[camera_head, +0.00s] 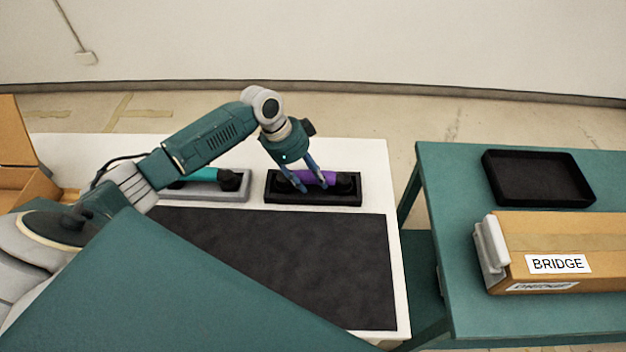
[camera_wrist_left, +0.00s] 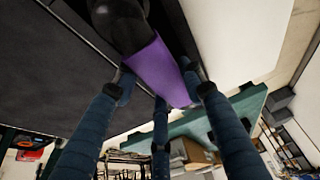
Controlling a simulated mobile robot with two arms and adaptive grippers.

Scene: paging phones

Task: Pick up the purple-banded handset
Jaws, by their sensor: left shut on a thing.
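The purple-banded handset (camera_head: 318,178) lies in a black cradle tray (camera_head: 312,201) on the white table. It also shows in the left wrist view (camera_wrist_left: 160,72), with its black end toward the top. My left gripper (camera_head: 312,186) is over the middle of this handset, its blue fingers on either side of the purple band. In the left wrist view the left gripper (camera_wrist_left: 160,85) is shut on the band. I cannot tell whether the handset is clear of its cradle. A teal-banded handset (camera_head: 204,174) sits in a grey cradle to the left, partly behind my left arm. My right gripper is not in view.
A dark mat (camera_head: 290,260) covers the white table (camera_head: 372,160) in front of the cradles. An open cardboard box (camera_head: 30,185) is at the far left. On the green table (camera_head: 470,165) at right are a black tray (camera_head: 538,200) and a box labelled BRIDGE (camera_head: 560,240). A gap separates the tables.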

